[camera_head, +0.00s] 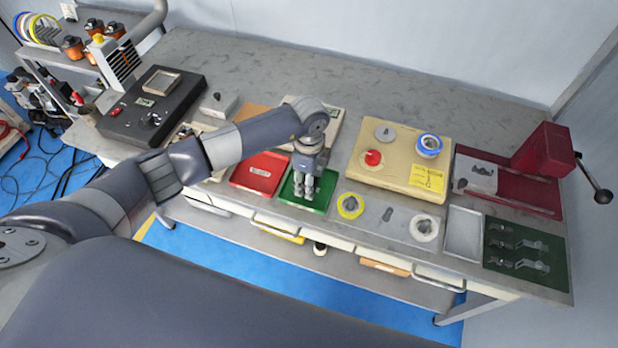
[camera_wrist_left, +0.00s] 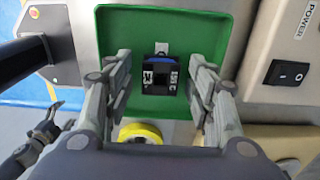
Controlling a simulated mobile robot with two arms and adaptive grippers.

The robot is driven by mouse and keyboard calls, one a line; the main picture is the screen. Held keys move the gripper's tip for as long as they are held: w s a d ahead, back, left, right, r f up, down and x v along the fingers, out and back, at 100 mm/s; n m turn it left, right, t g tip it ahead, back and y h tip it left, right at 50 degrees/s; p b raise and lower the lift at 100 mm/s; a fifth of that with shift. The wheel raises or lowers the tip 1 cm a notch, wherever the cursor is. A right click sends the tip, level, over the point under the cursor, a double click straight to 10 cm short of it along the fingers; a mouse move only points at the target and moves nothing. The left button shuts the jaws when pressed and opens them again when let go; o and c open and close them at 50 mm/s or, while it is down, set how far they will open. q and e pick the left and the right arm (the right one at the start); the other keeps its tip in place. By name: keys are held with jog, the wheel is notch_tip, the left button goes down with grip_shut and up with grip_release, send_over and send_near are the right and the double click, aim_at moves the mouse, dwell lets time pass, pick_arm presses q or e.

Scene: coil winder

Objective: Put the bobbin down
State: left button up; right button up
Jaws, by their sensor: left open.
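My left gripper (camera_head: 307,190) points down over the green tray (camera_head: 323,203). In the left wrist view the open fingers (camera_wrist_left: 160,92) stand on either side of a small black block with a blue top and white lettering, which I take for the bobbin (camera_wrist_left: 158,86). It sits within the green tray (camera_wrist_left: 112,50), with a visible gap to the fingers on both sides. In the head view the gripper hides it. A dark jaw-like part (camera_wrist_left: 42,132) at the lower left of the wrist view may be my right gripper; its opening is unclear.
A red tray (camera_head: 258,172) lies left of the green one. A yellow ring (camera_head: 350,206) and a pale ring (camera_head: 424,228) lie on a grey plate to the right. Behind is a beige fixture (camera_head: 395,175); a red press (camera_head: 540,155) stands far right. A power switch (camera_wrist_left: 287,73) is beside the tray.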

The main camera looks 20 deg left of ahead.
pick_arm(q)
notch_tip(320, 180, up, 12)
jog(key=b, duration=0.3)
